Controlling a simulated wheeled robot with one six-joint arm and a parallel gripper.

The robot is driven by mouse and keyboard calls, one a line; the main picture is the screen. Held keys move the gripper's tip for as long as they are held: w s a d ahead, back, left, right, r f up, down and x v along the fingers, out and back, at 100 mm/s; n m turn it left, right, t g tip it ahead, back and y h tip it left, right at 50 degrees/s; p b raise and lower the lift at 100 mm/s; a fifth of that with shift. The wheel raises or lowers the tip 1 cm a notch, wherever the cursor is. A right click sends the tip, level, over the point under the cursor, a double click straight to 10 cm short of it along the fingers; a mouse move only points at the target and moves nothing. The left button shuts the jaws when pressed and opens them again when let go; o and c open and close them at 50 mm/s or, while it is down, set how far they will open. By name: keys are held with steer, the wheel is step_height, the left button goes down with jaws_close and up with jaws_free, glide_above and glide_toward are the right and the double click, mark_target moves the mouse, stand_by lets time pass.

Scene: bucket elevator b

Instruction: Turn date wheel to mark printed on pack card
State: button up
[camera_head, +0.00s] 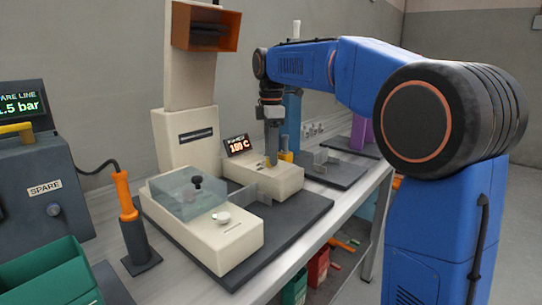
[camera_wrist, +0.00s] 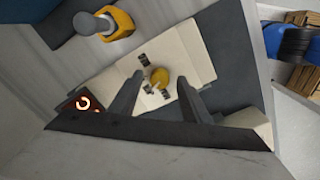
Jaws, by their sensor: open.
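The block (camera_head: 283,183) also shows in the head view. My gripper (camera_wrist: 159,82) is open, with one finger on each side of the knob; I cannot tell if they touch it. In the head view my gripper (camera_head: 271,158) points down over the block, and the knob is largely hidden. The marks are too small to read, and I cannot make out a pack card.
A cream machine with a clear cover (camera_head: 186,190) and a white knob (camera_head: 221,218) stands at front left of the block. A small display (camera_head: 240,146) is behind it. An orange-handled tool (camera_head: 126,198) stands farther left. Grey fixtures (camera_head: 330,166) are to the right.

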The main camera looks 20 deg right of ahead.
steer(key=shift+f, duration=0.65)
steer(key=c, duration=1)
steer(key=shift+c, duration=0.2)
